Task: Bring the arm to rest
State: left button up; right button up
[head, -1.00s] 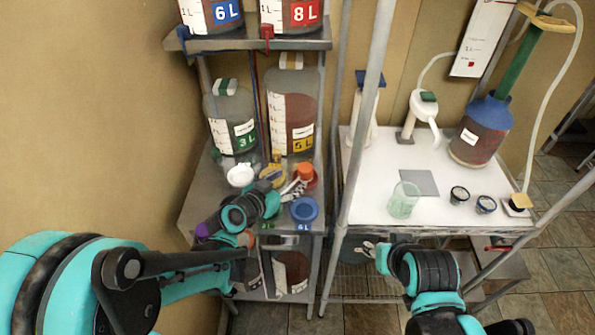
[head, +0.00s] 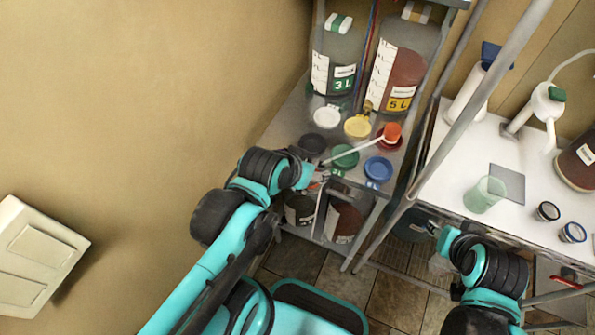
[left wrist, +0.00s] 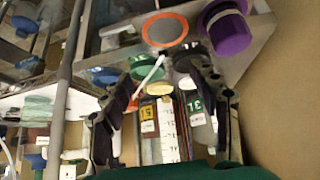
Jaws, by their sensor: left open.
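My left gripper (head: 318,182) is at the front edge of the metal shelf (head: 285,140), below the lids, with its arm coming in from the lower left. In the left wrist view, its two dark fingers (left wrist: 163,82) stand apart with nothing held between them. Labelled buckets, a yellow lid and a white stick show beyond the fingers. My right gripper (head: 435,230) is low in front of the white table (head: 450,180); its fingers are too small to tell.
Coloured lids, among them a blue lid (head: 378,169) and a white lid (head: 327,117), lie on the shelf. The 3 L bucket (head: 335,65) and 5 L bucket (head: 398,70) stand behind. A green cup (head: 485,195) stands on the table.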

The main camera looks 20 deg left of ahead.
pick_arm(q)
jog(key=shift+s+a+n+g+y, duration=0.3)
jog(key=shift+s+a+n+y, duration=0.15)
jog(key=shift+s+a, duration=0.6)
jog(key=shift+s+d, duration=0.1)
dwell(0.6)
